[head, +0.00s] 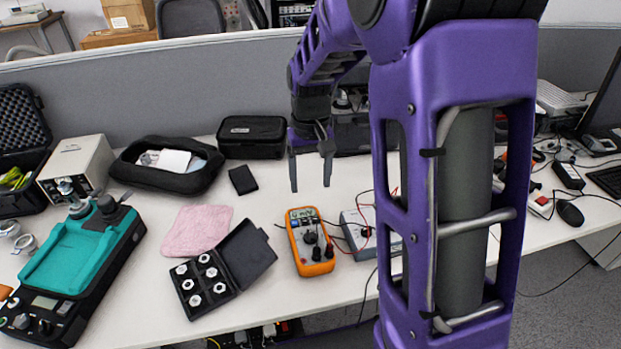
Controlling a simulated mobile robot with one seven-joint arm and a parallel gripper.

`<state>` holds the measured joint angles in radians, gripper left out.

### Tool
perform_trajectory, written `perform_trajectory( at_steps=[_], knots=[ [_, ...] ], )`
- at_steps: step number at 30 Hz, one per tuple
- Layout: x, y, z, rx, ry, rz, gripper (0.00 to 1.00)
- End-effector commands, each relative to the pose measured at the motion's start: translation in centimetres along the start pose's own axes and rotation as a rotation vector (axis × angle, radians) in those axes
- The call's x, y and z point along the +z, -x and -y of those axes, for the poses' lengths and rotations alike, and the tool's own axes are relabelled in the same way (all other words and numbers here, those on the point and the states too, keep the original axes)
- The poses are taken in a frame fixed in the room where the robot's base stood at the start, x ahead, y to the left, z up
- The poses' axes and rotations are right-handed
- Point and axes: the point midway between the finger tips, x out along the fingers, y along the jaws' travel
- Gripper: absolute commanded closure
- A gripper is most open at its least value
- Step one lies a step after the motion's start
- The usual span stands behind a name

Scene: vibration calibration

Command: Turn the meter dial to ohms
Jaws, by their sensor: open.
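An orange multimeter (310,241) lies on the white table, its small display at the far end. Its round dark dial (311,236) sits mid-face; the setting it points to is too small to read. Dark leads run from the meter's side. My gripper (311,188) hangs above the table, behind the meter in the picture, fingers pointing down. It is open and empty, apart from the dial.
A grey box with cables (371,226) stands right of the meter, partly hidden by my arm. An open black case with several metal pieces (201,285) and a pink cloth (197,231) lie left. A black case (252,137) stands behind, near the partition.

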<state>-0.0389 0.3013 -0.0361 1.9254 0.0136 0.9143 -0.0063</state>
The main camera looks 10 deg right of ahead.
Motion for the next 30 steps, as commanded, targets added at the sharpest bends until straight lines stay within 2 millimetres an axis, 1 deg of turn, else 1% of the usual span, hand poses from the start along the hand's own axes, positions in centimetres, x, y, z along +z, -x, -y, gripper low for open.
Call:
perform_trajectory(
  at_steps=[4,11,14,17,30],
  knots=[
    [-0.2,-0.8,-0.1,-0.001,-0.002,-0.002,0.26],
    [-0.3,-0.7,-0.1,0.000,0.000,0.001,0.26],
    [-0.3,-1.8,0.0,0.000,0.000,0.004,0.26],
    [-0.2,-3.7,0.0,0.000,0.000,0.005,0.26],
    [-0.2,-13.3,0.0,0.000,0.001,0.005,0.26]
  ],
)
